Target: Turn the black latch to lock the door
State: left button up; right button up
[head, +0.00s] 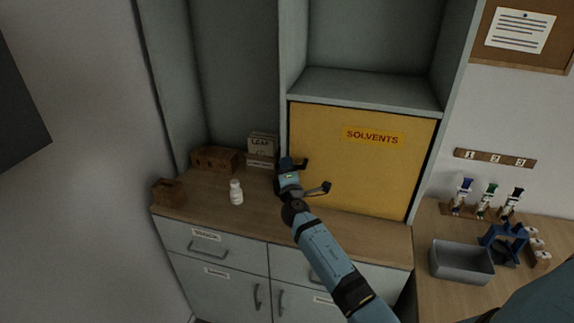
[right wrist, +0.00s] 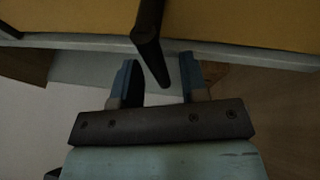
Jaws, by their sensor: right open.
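The yellow cabinet door (head: 375,165), labelled SOLVENTS, looks closed in its grey frame. My right gripper (head: 313,177) is open in front of the door's left part, above the wooden counter. In the right wrist view, a black bar that appears to be the latch (right wrist: 149,42) comes down from the top across the yellow door (right wrist: 235,18). Its lower end lies between the open fingers of my right gripper (right wrist: 158,66), with gaps at both sides. I cannot make out the latch in the head view. My left gripper is not in view.
A white bottle (head: 236,193), a small brown box (head: 168,193) and a LEAF box (head: 262,147) stand on the counter (head: 260,218) to the left. A grey bin (head: 461,262) and a blue stand (head: 504,240) are on the right-hand table.

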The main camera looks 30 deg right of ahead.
jog(key=shift+w+d, duration=0.25)
jog(key=shift+w, duration=0.25)
grip_shut()
